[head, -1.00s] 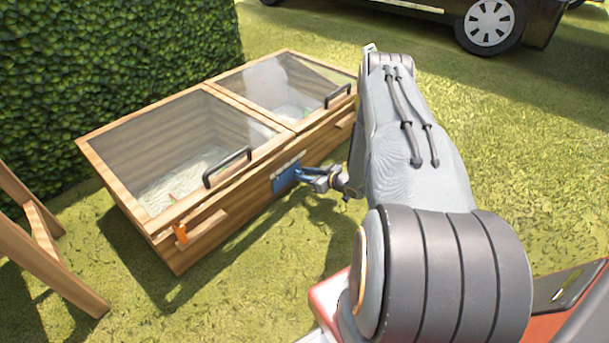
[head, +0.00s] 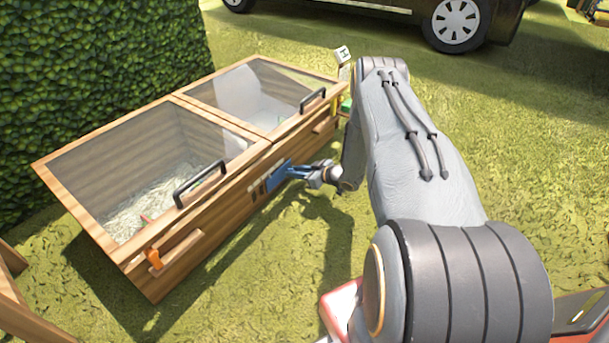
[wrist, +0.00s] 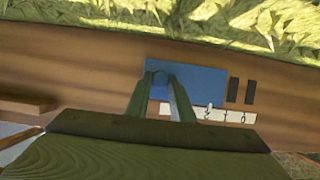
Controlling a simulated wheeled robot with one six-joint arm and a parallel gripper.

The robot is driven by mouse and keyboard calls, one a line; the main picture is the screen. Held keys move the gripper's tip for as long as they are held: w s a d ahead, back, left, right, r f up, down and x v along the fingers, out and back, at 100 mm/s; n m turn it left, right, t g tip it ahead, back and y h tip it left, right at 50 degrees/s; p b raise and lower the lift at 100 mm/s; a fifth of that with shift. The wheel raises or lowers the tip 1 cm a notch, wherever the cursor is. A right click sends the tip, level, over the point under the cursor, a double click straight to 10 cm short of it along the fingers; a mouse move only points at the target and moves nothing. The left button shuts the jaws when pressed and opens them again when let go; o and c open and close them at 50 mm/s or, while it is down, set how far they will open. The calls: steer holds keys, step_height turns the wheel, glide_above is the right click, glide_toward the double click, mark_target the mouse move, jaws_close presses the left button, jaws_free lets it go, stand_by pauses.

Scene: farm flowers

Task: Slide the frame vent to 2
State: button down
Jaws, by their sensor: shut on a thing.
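The blue vent slide (head: 279,176) sits on the front wooden wall of the cold frame (head: 205,225). In the wrist view the slide (wrist: 205,82) has a blue knob, and my gripper (wrist: 160,88) is shut on it. A white scale strip (wrist: 225,116) runs along the slide's edge, with 2, 1 and 0 readable. A small pale pointer on the slide is close to the 2. Two dark slots (wrist: 241,91) are uncovered beside the slide, on the low-number side. The strip's higher numbers are hidden behind my fingers. My gripper also shows in the head view (head: 293,172).
Two glazed lids with black handles (head: 200,183) are closed on the frame. An orange piece (head: 153,257) is at its left front corner. A hedge (head: 100,80) stands behind, and a dark vehicle (head: 400,20) at the back. Grass in front is open.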

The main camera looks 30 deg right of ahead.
steer(key=c, duration=1.6)
jaws_free()
steer(key=shift+o, duration=0.2)
steer(key=shift+s, duration=0.1)
steer(key=p+v, duration=0.3)
steer(key=v, duration=0.4)
steer(key=shift+s+r+p, duration=0.15)
steer(key=shift+s+p, duration=0.1)
steer(key=shift+p, duration=0.1)
steer(key=shift+d, duration=0.1)
